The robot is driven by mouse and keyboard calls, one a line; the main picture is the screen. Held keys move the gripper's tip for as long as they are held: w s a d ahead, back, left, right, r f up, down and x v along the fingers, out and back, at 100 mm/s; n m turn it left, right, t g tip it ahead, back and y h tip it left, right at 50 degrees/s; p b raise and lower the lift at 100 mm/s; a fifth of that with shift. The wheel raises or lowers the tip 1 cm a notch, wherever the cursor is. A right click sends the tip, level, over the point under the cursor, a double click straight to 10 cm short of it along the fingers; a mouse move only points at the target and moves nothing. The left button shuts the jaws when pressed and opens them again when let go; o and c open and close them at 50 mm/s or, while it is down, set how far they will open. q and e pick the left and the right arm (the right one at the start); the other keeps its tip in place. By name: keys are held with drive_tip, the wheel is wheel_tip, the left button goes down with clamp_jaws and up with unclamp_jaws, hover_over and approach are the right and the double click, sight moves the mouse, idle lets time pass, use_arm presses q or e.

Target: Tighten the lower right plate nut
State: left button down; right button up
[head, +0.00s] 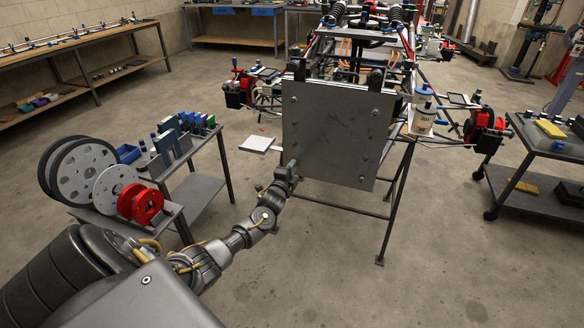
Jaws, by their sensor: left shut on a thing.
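The grey square plate (325,125) stands upright on the front of the tube chassis (365,45). Small nuts show on its face near the upper left, the upper right (375,112) and the lower right in the picture (362,180). My left gripper (291,168) reaches up to the plate's lower left corner in the picture. It is shut there on what appears to be a plate nut, which the jaws hide. My right gripper is not in view.
A dark cart (545,150) stands at the right. A stand leg (398,200) is below the plate. The concrete floor (450,270) at the front right is clear.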

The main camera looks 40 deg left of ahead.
use_arm(q)
drive_tip(key=shift+f+m, duration=0.15)
drive_tip(key=shift+m, duration=0.65)
drive_tip(key=c, duration=1.4)
unclamp_jaws()
drive_tip(key=shift+o, duration=0.2)
drive_tip(key=p+v, duration=0.1)
drive_tip(key=v, duration=1)
